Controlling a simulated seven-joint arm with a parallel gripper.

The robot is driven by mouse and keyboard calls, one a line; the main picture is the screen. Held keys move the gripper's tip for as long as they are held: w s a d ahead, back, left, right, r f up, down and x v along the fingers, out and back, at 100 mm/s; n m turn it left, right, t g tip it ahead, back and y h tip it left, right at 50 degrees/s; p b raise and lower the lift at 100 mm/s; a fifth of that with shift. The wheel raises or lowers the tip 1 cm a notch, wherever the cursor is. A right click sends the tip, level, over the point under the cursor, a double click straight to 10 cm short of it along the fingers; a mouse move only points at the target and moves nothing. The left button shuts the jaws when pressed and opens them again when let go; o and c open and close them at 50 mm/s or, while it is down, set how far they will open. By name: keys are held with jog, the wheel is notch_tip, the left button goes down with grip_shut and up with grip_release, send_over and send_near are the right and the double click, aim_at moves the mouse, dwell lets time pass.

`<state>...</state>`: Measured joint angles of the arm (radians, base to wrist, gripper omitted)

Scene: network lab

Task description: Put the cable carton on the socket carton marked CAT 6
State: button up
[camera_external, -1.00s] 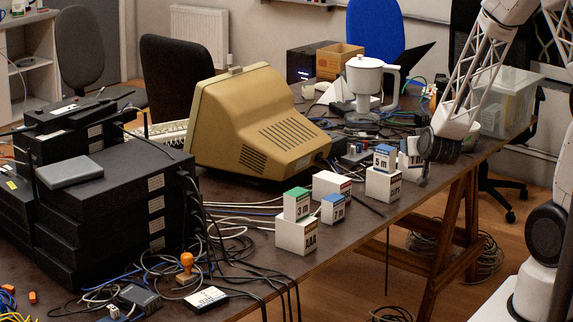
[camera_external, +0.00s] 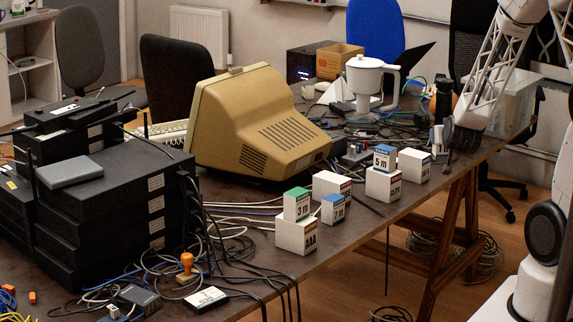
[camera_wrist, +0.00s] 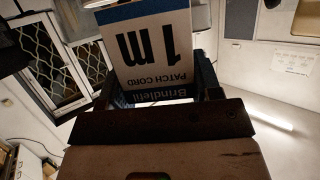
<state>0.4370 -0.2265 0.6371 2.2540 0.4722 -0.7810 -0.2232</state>
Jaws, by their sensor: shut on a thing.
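My gripper (camera_external: 447,150) is above the right part of the table, near its far-right edge. It is shut on a white and blue cable carton (camera_wrist: 150,48), marked "1 m PATCH CORD", upside down in the wrist view. In the external view the held carton (camera_external: 438,138) seems to show only as a narrow pale strip. White socket cartons stand along the table's front edge: one (camera_external: 296,236) under a green-topped "3 m" carton (camera_external: 297,204), one (camera_external: 384,186) under a blue "5 m" carton (camera_external: 384,158), and a red-marked one (camera_external: 332,184). I cannot read which says CAT 6.
A small blue-marked carton (camera_external: 333,209) and a blue-edged white carton (camera_external: 414,165) stand near the stacks. A beige monitor (camera_external: 258,125), a white jug appliance (camera_external: 365,85) and loose cables are behind. A clear bin (camera_external: 508,100) is behind my arm.

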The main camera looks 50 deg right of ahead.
jog(key=shift+w, duration=0.1)
send_over(415, 153)
jog(key=shift+f, duration=0.75)
jog(key=shift+f, duration=0.1)
dwell(0.4)
jog(key=shift+f, duration=1.65)
jog(key=shift+f, duration=0.1)
jog(key=o, duration=1)
